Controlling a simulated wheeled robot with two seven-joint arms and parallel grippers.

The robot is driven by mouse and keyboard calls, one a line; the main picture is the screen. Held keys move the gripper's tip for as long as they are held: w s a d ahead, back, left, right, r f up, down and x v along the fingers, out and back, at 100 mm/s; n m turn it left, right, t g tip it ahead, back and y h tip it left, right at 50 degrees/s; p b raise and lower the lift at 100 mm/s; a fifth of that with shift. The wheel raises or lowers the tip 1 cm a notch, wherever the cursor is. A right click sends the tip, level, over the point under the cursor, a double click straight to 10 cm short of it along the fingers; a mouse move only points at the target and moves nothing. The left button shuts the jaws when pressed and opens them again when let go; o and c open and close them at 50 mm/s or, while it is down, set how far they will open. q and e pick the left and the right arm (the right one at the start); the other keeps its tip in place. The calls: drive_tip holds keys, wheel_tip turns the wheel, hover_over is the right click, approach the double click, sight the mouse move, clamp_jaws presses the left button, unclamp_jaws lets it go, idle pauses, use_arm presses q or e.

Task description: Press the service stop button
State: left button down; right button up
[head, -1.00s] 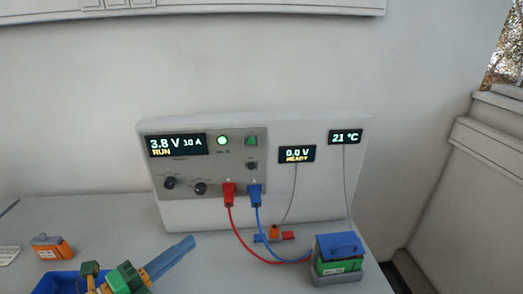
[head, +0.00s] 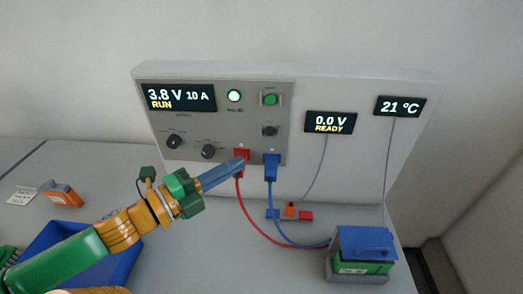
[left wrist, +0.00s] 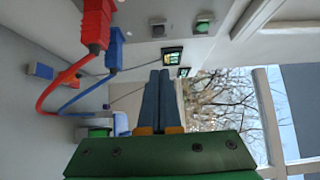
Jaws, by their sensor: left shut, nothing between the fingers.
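The left wrist view also shows the dark button (left wrist: 157,28) and the green button (left wrist: 204,26). My left gripper (head: 241,162) is shut and empty. In the head view its blue fingertips overlap the red plug (head: 241,155), below and left of both buttons; contact cannot be told. The fingers also show in the left wrist view (left wrist: 160,73).
A blue plug (head: 271,166) sits beside the red one; their cables run to a battery in a holder (head: 358,272). The display reads RUN (head: 178,97), and a green lamp (head: 234,96) is lit.

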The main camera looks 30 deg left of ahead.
use_arm(q)
drive_tip(key=b, duration=0.1)
approach(274, 133)
drive_tip(key=w+d, duration=0.2)
drive_tip(key=d, duration=0.2)
drive_tip(key=w, duration=0.1)
drive_tip(key=w+a, duration=0.1)
drive_tip(key=shift+w+a+r, duration=0.1)
drive_tip(key=shift+w+a, duration=0.15)
drive_tip(key=shift+w, duration=0.15)
drive_tip(key=shift+w+a, duration=0.3)
drive_tip(key=shift+w, duration=0.15)
use_arm(e)
drive_tip(key=shift+w+f, duration=0.1)
drive_tip(key=shift+f, duration=0.75)
